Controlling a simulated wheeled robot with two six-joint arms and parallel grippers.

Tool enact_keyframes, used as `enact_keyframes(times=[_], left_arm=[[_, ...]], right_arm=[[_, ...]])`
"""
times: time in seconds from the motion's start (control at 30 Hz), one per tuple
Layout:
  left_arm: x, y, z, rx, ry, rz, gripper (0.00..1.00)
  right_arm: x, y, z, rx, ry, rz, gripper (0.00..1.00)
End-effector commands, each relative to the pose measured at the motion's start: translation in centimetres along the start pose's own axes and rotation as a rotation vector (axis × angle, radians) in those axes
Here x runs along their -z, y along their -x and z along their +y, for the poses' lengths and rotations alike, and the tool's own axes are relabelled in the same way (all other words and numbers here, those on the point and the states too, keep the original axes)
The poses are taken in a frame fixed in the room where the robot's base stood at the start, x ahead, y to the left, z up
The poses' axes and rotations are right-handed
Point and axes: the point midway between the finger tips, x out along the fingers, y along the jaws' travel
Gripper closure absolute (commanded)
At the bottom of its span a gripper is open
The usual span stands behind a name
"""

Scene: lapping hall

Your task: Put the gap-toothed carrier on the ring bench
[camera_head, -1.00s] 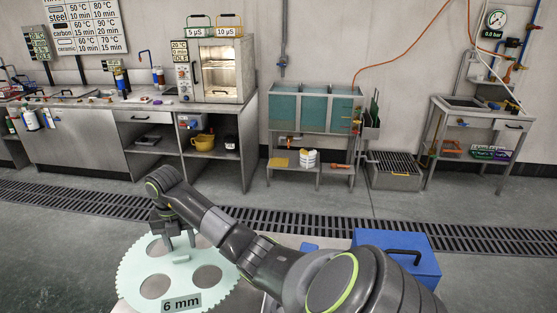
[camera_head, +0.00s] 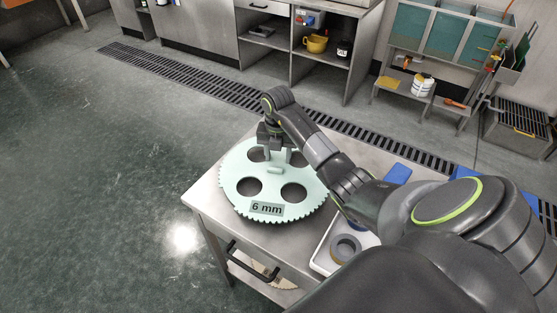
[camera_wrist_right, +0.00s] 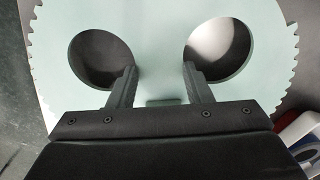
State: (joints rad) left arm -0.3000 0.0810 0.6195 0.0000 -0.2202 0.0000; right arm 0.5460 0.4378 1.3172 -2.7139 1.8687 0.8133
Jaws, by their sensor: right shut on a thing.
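A pale green toothed disc carrier (camera_head: 274,201) with round holes and a "6 mm" label shows over a steel table (camera_head: 206,196) in the head view. It also fills the top of the right wrist view (camera_wrist_right: 158,40). My right gripper (camera_head: 276,158) points down at the disc's far part, shut on the carrier's raised grip between two holes. In the right wrist view its fingers (camera_wrist_right: 158,85) stand either side of that grip. I cannot tell whether the disc touches the table, or whether a tooth gap shows. My left gripper is out of view.
A white tray (camera_head: 321,262) with a grey ring (camera_head: 345,248) lies right of the disc, partly behind my arm. Blue items are beyond it. The table has a black handle (camera_head: 250,262) in front. A floor grate and open floor lie behind and left.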

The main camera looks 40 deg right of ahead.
Motion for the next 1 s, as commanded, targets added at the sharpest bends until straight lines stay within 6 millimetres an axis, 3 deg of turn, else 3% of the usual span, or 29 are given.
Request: enact_keyframes(times=[0.2, 0.57, 0.6, 0.77, 1.0], left_arm=[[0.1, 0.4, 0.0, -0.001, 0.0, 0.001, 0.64], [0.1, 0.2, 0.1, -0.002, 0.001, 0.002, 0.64], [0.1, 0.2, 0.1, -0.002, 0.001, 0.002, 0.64], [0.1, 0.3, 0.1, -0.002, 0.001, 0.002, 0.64], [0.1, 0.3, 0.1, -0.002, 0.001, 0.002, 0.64]], right_arm=[[0.1, -2.5, 0.0, 0.0, 0.0, 0.002, 1.0], [0.0, -3.0, 0.1, -0.001, 0.001, 0.0, 1.0], [0.1, -3.2, 0.0, 0.001, 0.001, 0.001, 0.54], [0.1, -3.1, 0.0, 0.001, 0.001, 0.001, 0.33], [0.1, -3.0, 0.0, 0.001, 0.001, 0.001, 0.33]])
